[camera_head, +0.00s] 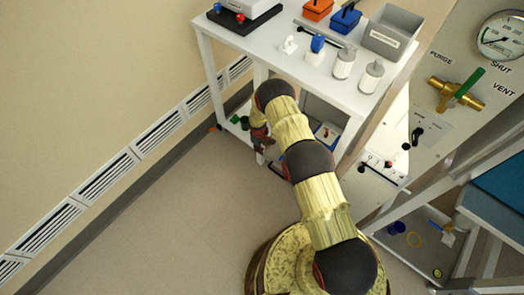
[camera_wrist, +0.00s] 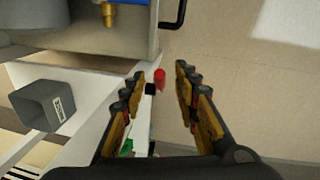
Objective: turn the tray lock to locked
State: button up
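The tray lock cannot be picked out for certain. In the head view a small plate (camera_head: 382,170) with red and black knobs sits low at the right of the white cart, and a black handle (camera_head: 417,136) is on the grey panel above it. My gripper (camera_head: 262,140) hangs beside the cart's left front, small and partly hidden by my arm. In the wrist view my gripper (camera_wrist: 160,100) is open, with nothing between its fingertips. A red knob (camera_wrist: 159,75) and a small black piece (camera_wrist: 151,88) show beyond the fingers, closer to the left one; whether they belong to the lock is unclear.
The white cart (camera_head: 290,60) holds bottles, orange and blue bins and a grey bin (camera_head: 392,32). A grey panel has a gauge (camera_head: 500,36) and a brass valve with a green handle (camera_head: 465,88). A blue-topped table (camera_head: 500,190) stands right. Floor at left is clear.

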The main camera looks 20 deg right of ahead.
jog(key=shift+w+d+f+b, duration=0.1)
jog(key=shift+f+b, duration=0.15)
jog(key=shift+f, duration=0.6)
jog(key=shift+w+d+f+b, duration=0.1)
jog(key=shift+f+b, duration=0.15)
jog(key=shift+f, duration=0.55)
jog(key=shift+c, duration=0.5)
grip_shut()
